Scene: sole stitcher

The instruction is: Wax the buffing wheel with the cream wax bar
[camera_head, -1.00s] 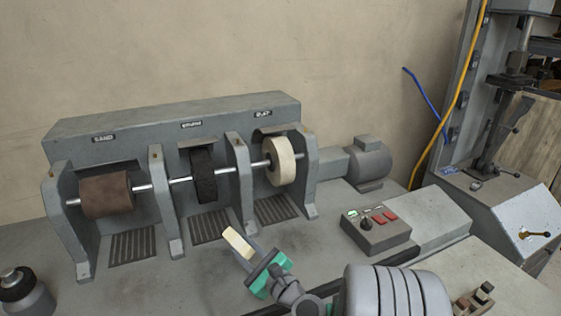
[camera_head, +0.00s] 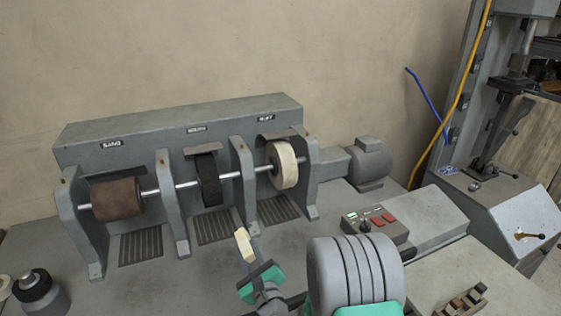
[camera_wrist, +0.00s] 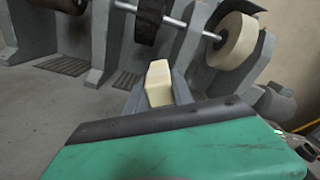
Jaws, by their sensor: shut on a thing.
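The cream wax bar (camera_head: 243,243) is held in my gripper (camera_head: 250,256), in front of the grinding machine and below the buffing wheel in the head view. In the wrist view the wax bar (camera_wrist: 158,83) sticks out forward from between the fingers. My gripper is shut on its near end. The buffing wheel (camera_head: 283,165) is a cream disc on the shaft at the right bay, under the label that seems to read BUFF. It also shows at the upper right in the wrist view (camera_wrist: 234,42). The bar and the wheel are apart.
A dark wheel (camera_head: 208,180) and a brown sanding drum (camera_head: 117,198) share the shaft, with upright grey brackets (camera_head: 244,185) between bays. A control box (camera_head: 372,226) with red buttons and a green light stands right of the bays. A dark-topped jar (camera_head: 36,290) stands front left.

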